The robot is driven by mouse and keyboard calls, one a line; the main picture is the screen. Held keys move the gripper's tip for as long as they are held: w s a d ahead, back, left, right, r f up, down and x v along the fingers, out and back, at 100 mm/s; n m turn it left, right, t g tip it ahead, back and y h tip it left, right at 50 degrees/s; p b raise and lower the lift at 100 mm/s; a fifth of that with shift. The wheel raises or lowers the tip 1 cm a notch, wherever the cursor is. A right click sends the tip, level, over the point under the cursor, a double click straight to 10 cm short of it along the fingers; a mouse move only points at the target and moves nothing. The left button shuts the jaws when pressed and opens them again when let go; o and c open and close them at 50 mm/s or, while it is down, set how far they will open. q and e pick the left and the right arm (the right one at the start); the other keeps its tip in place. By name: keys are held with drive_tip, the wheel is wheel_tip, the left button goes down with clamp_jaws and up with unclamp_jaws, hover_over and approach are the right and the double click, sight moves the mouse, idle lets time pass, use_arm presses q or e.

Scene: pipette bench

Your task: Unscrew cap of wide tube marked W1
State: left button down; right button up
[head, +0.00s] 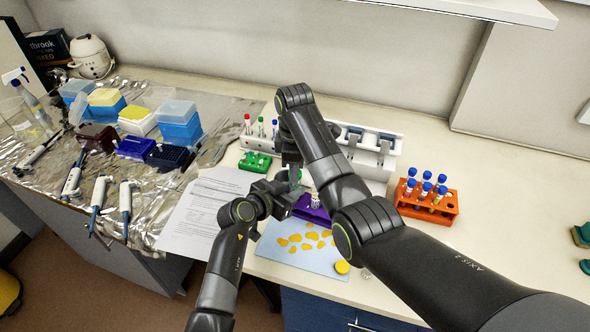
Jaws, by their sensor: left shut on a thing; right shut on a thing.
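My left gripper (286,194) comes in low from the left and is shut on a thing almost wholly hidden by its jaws. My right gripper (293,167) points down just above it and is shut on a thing. A bit of green (297,176), perhaps a cap, shows between the two grippers. I cannot tell whether it is the cap of the wide tube W1. No W1 mark is readable. A purple rack (309,213) with a small clear tube (316,201) stands beside the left gripper, partly hidden.
An orange rack (449,210) of blue-capped tubes stands right. A green rack (250,168) and white rack (375,158) stand behind. Papers (200,215) lie left. The far right counter is mostly clear.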

drive_tip(key=shift+r, duration=0.2)
drive_tip(key=shift+r, duration=2)
use_arm(q)
drive_tip(key=c, duration=1.1)
unclamp_jaws()
